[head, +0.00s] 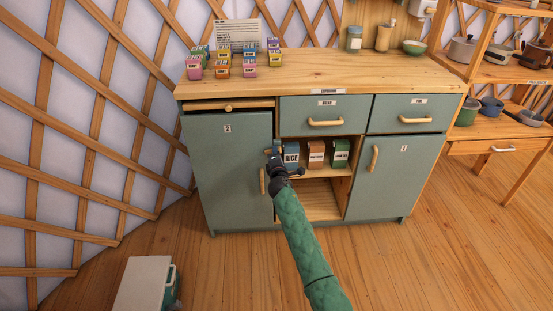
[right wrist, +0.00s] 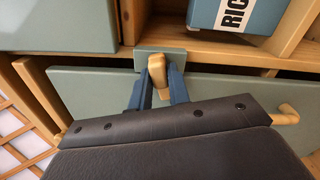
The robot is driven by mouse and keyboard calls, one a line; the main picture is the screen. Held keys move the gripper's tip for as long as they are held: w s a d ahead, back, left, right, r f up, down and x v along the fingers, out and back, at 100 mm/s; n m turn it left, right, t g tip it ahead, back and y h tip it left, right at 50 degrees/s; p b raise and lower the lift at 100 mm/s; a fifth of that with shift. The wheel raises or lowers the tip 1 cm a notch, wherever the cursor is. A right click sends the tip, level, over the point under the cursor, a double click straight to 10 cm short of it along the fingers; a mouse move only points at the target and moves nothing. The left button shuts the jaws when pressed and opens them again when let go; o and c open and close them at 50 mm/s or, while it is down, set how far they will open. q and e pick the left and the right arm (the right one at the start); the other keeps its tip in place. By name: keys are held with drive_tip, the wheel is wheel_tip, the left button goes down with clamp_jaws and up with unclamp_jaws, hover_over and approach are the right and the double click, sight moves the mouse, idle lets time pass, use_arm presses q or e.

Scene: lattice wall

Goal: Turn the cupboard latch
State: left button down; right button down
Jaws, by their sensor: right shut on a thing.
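The cupboard (head: 240,215) is a grey-green and wood unit; its left door (head: 222,165) has a vertical wooden handle (head: 262,180). The latch (right wrist: 173,75) is a small wooden piece on a green block at the edge of that door in the right wrist view. My right gripper (right wrist: 161,92) is shut on the latch, with a blue finger on each side of it. In the head view my right gripper (head: 274,158) is at the door's upper right edge and largely hides the latch. My left gripper is not in view.
An open shelf beside the left door holds a RICE box (head: 292,153) and other boxes (head: 316,152), close to my right gripper. The right door (head: 390,180) looks closed. A light-topped box (head: 143,283) stands on the floor at lower left. The floor in front is otherwise clear.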

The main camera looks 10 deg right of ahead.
drive_tip(key=shift+m+b, duration=0.65)
drive_tip(key=shift+m, duration=0.95)
drive_tip(key=c, duration=1.3)
unclamp_jaws()
drive_tip(key=shift+s+a, duration=0.1)
drive_tip(key=shift+s, duration=3.85)
drive_tip(key=shift+m, duration=0.3)
